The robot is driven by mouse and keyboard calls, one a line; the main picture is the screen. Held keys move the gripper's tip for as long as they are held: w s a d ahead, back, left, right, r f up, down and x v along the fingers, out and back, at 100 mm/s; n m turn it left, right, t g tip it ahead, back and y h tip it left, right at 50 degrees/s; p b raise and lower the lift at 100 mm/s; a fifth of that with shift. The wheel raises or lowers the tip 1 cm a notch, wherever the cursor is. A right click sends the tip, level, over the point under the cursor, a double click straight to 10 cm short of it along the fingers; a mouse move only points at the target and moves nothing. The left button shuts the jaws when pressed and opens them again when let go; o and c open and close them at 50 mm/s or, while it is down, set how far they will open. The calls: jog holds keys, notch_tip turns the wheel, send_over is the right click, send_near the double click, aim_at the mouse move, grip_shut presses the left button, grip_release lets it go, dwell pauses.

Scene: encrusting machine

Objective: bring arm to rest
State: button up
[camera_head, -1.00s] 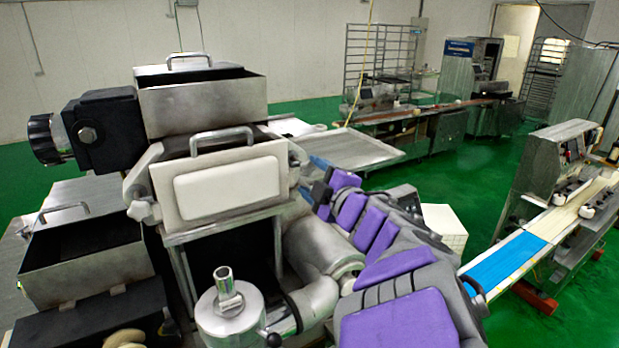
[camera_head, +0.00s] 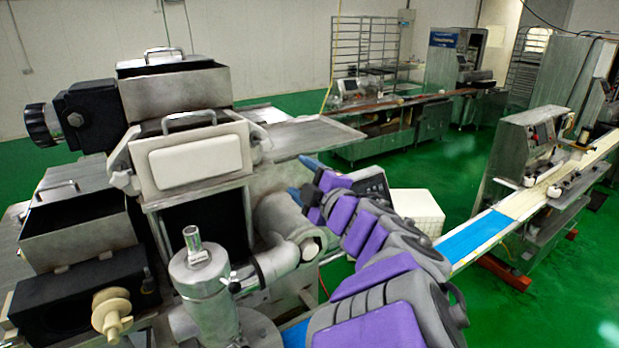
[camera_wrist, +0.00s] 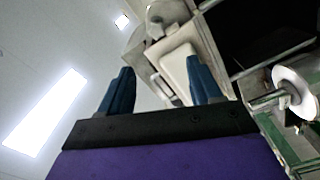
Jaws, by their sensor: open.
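My arm, purple and grey, reaches up from the bottom of the head view. My gripper (camera_head: 304,178) is at its far end, with blue fingertips, in front of the right side of the encrusting machine (camera_head: 196,158). In the wrist view my gripper (camera_wrist: 160,92) shows two blue fingers spread apart with nothing between them. Beyond them are the machine's pale panel (camera_wrist: 178,70) and the bright ceiling lights. I cannot tell the exact gap between the fingers and the machine.
A metal cylinder with pipe (camera_head: 205,285) stands close to the left of my arm. A conveyor with a blue belt (camera_head: 476,238) is at the right. A white crate (camera_head: 418,210) sits behind my arm. Green floor (camera_head: 400,165) lies open between the machines.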

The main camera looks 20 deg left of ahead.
jog(key=w+d+f+m+t+h+b, duration=0.2)
jog(key=d+m+h, duration=0.3)
jog(key=d, duration=0.5)
jog(key=w+d+f+m+t+h+b, duration=0.2)
jog(key=d+m+h, duration=0.3)
jog(key=d, duration=0.6)
jog(key=s+d+f+m+g+h+b, duration=0.1)
jog(key=s+d+f+m+g+h, duration=0.1)
jog(key=s+d+f+m+h, duration=0.3)
jog(key=s+d+f+m+g+h+b, duration=0.1)
jog(key=d+f+m, duration=0.1)
jog(key=d+f, duration=0.35)
jog(key=s+d+f+m+g+b, duration=0.1)
jog(key=s+d+f+m+g, duration=0.2)
jog(key=s+f, duration=0.45)
jog(key=s+d+f+m+g+b, duration=0.15)
jog(key=s+d+f+g, duration=0.3)
jog(key=s, duration=0.55)
jog(key=s+a+f+m+g+y, duration=0.1)
jog(key=s+a+f+g, duration=0.1)
jog(key=s, duration=0.7)
jog(key=s+a+f+g+y+b, duration=0.1)
jog(key=s+a+f+g, duration=0.2)
jog(key=s, duration=0.6)
jog(key=shift+s+a+f+m+g, duration=0.2)
jog(key=shift+s+a+m+g, duration=0.2)
jog(key=shift+a+g, duration=0.45)
